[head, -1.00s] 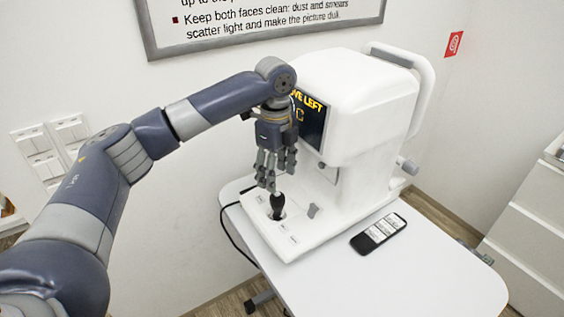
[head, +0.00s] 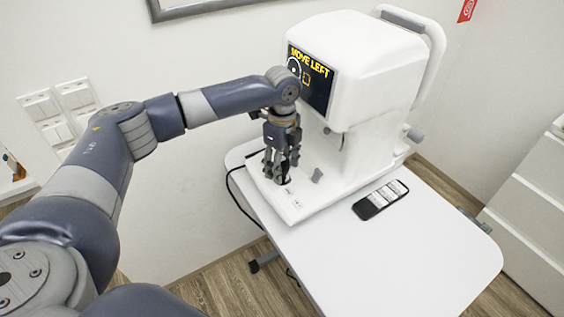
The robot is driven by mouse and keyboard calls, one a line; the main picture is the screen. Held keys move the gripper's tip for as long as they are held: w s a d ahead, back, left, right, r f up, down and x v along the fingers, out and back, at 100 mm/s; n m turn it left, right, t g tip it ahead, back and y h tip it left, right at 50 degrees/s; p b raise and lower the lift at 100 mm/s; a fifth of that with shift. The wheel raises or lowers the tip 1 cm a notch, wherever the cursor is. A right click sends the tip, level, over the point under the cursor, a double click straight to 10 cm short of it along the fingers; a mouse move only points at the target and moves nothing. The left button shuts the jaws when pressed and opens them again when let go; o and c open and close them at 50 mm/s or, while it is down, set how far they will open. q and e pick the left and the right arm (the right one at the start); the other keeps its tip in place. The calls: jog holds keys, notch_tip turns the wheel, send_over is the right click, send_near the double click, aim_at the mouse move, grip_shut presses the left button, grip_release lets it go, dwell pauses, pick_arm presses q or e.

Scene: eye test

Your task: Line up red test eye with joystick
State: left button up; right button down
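The white eye-test machine (head: 375,75) stands on a white table. Its dark screen (head: 318,95) reads "MOVE LEFT" in yellow, with a white ring at the left edge and a small yellow square right of it. My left gripper (head: 278,178) points down at the machine's base, its fingers around the black joystick (head: 285,172). The fingers hide most of the joystick, so I cannot tell whether they are closed on it. The red test eye cannot be made out. My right gripper is not in view.
A black remote-like device with white labels (head: 381,200) lies on the white table (head: 400,265), right of the machine's base. A black cable hangs at the table's left edge. White drawers (head: 530,215) stand at right.

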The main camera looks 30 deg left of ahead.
pick_arm(q)
jog(key=c, duration=0.8)
jog(key=shift+c, duration=0.2)
jog(key=shift+w+a+r, duration=0.15)
jog(key=shift+w, duration=0.05)
jog(key=shift+w+a+p, duration=0.35)
jog(key=shift+w, duration=0.2)
jog(key=shift+w+a+p, duration=0.35)
jog(key=shift+w, duration=0.2)
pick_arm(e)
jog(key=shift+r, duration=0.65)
pick_arm(q)
jog(key=o, duration=1.1)
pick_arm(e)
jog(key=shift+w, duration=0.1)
